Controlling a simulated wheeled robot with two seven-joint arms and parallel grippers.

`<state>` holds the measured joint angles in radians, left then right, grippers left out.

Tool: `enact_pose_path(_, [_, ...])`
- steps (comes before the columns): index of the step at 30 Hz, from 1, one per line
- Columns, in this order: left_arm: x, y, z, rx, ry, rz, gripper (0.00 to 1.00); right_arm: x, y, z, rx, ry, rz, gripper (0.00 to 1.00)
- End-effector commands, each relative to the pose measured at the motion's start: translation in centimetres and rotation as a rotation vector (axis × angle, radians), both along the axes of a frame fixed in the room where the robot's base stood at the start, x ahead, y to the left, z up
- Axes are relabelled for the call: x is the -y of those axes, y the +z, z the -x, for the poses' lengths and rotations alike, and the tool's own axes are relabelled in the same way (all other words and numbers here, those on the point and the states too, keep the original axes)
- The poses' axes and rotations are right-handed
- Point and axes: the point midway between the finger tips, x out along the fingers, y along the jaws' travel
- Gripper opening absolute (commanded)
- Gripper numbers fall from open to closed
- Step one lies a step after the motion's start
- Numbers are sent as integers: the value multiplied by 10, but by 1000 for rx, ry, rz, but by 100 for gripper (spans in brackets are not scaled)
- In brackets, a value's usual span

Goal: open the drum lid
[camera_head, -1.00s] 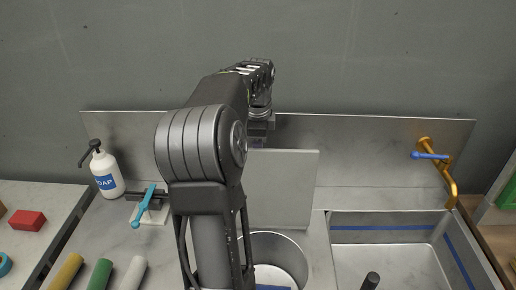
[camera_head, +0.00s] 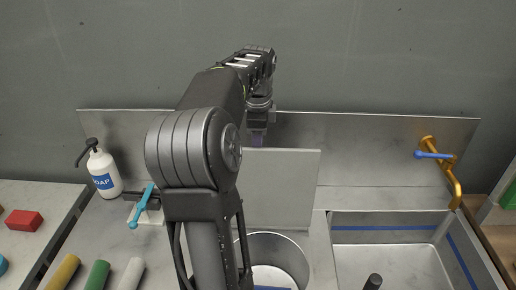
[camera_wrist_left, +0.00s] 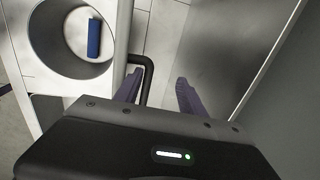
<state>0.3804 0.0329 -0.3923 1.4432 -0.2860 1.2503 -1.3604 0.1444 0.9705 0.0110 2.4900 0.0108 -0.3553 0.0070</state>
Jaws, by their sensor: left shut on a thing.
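The drum lid (camera_head: 282,190) is a flat grey panel standing upright behind the round drum (camera_head: 298,252), whose mouth is uncovered. My left arm reaches over the drum and hides part of both. My left gripper (camera_head: 257,140) is at the lid's top edge. In the left wrist view, its purple fingers (camera_wrist_left: 158,92) are on either side of a bent black handle (camera_wrist_left: 148,76), closest to the left finger; the grip itself is partly hidden. The drum's mouth (camera_wrist_left: 108,62) shows there too, with a blue piece (camera_wrist_left: 94,38) inside. My right gripper is out of view.
A soap bottle (camera_head: 104,172) and a blue-handled tool (camera_head: 142,206) stand to the left, with coloured rolls (camera_head: 98,275) in front. A sink (camera_head: 385,262) with an orange tap (camera_head: 450,180) lies to the right. A metal backsplash (camera_head: 380,150) rises behind.

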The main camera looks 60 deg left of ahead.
Motion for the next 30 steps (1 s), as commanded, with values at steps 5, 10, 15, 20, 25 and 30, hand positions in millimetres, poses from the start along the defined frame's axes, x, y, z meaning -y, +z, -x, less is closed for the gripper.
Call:
enact_pose_path(5, [4, 41, 2, 22, 0, -16, 34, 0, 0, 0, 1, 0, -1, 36])
enact_pose_path(10, [8, 54, 5, 19, 0, -13, 34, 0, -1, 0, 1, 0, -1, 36])
enact_pose_path(15, [10, 55, 5, 17, 0, -10, 34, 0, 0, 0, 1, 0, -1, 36])
enact_pose_path(20, [10, 55, 5, 16, 0, -9, 34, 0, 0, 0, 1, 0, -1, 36])
enact_pose_path(25, [10, 55, 5, 16, -1, -9, 34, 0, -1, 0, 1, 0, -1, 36])
enact_pose_path(30, [10, 55, 5, 16, -1, -9, 34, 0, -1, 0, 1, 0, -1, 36])
